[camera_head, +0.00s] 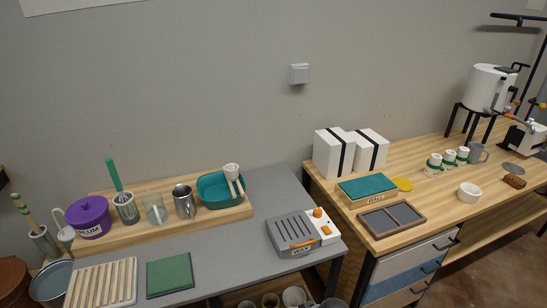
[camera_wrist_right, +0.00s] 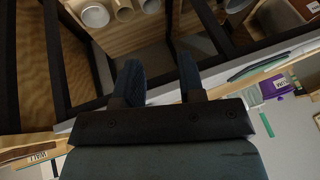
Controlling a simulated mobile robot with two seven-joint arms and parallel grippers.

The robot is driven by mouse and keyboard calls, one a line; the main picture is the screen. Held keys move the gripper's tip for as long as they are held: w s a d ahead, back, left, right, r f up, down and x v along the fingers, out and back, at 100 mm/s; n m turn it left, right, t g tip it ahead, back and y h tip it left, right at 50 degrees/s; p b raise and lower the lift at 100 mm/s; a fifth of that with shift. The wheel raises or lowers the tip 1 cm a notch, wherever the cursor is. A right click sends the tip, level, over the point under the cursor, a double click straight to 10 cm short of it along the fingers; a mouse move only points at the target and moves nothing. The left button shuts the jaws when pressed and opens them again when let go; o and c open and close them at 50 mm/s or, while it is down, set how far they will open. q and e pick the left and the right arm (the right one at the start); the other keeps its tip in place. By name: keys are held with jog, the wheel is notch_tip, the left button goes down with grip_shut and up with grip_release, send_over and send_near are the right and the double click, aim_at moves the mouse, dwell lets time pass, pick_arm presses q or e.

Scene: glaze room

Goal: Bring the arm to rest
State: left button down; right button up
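Neither of my arms shows in the head view. My right gripper (camera_wrist_right: 159,72) shows in the right wrist view, its two dark fingers apart with nothing held between them. Beyond the fingertips lies a wooden shelf space with several pale cups (camera_wrist_right: 124,10) inside a dark frame. The gripper appears clear of them, though the exact distance is hard to judge. My left gripper is in neither view.
A grey table (camera_head: 262,195) bears a purple tub (camera_head: 88,218), a teal basin (camera_head: 219,190), a grey device with orange parts (camera_head: 302,232) and a slatted board (camera_head: 102,284). A wooden bench (camera_head: 425,205) stands right, with white boxes (camera_head: 330,153) and a kettle-like urn (camera_head: 487,87).

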jog(key=s+d+r+m+t+h+p, duration=0.1)
jog(key=s+d+r+t, duration=0.2)
jog(key=s+d, duration=0.3)
jog(key=s+d+r+t, duration=0.3)
jog(key=s+d, duration=0.3)
jog(key=s, duration=0.6)
jog(key=shift+s+d+m+t+h+p, duration=0.15)
jog(key=shift+d+m+t+h+p, duration=0.2)
jog(key=shift+t, duration=0.45)
jog(key=shift+a+r, duration=0.1)
